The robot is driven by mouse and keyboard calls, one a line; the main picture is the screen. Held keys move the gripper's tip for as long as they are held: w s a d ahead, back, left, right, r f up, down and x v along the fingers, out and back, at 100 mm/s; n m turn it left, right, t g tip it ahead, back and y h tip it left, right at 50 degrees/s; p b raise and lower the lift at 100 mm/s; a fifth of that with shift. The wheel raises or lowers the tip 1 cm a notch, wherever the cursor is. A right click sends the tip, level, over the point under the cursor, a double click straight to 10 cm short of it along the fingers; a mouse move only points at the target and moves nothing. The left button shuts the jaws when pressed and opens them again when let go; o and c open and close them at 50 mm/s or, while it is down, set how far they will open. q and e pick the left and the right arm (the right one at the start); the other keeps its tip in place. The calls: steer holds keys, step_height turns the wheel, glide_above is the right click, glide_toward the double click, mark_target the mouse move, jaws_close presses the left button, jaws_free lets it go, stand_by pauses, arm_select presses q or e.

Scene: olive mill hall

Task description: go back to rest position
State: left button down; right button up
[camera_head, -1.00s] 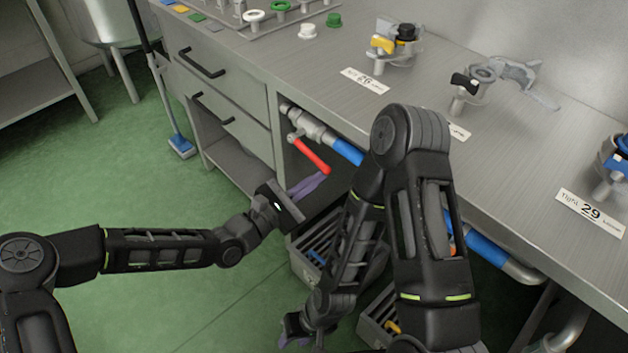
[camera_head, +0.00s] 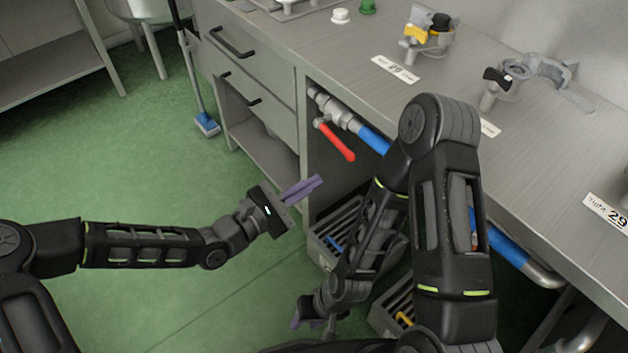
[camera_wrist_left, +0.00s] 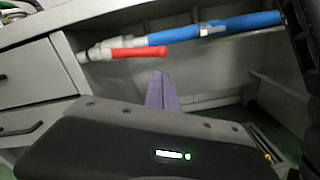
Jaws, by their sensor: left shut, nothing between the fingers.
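My left gripper (camera_head: 304,189) reaches in from the left with its purple fingers together and empty. It is in front of the open bay under the bench, below and left of a red valve handle (camera_head: 335,141), with a gap to it. In the left wrist view the closed purple fingers (camera_wrist_left: 161,92) point at the bay, below the red handle (camera_wrist_left: 139,52). My right arm is folded down in front of the bench. Its gripper (camera_head: 297,321) hangs low near the floor, mostly hidden, and its opening cannot be made out.
The blue pipe (camera_head: 373,138) runs under the steel bench (camera_head: 340,52). Grey crates (camera_head: 322,246) stand below, close to my right arm. Drawers (camera_head: 245,75) and a blue-footed broom (camera_head: 207,124) are at the left. The green floor (camera_head: 130,170) at left is free.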

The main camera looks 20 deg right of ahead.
stand_by(0.4)
arm_select(q)
steer(key=s+a+f+m+g+y, duration=0.1)
steer(key=s+a+f+m+y, duration=0.2)
steer(key=f+m, duration=0.4)
steer(key=s+a+f+m+g+y, duration=0.1)
steer(key=s+a+f+m+y, duration=0.25)
steer(key=f, duration=0.55)
steer(key=s+a+f+m+g+y, duration=0.4)
steer(key=s+a+f+m+y, duration=0.15)
steer(key=s+a+f, duration=0.75)
step_height(320, 180, up, 16)
steer(key=a+p, duration=0.2)
steer(key=p, duration=1.2)
steer(key=shift+s+a+r+n+y, duration=0.2)
steer(key=shift+s+r+n+y, duration=0.1)
steer(key=shift+y, duration=0.1)
steer(key=shift+f, duration=0.1)
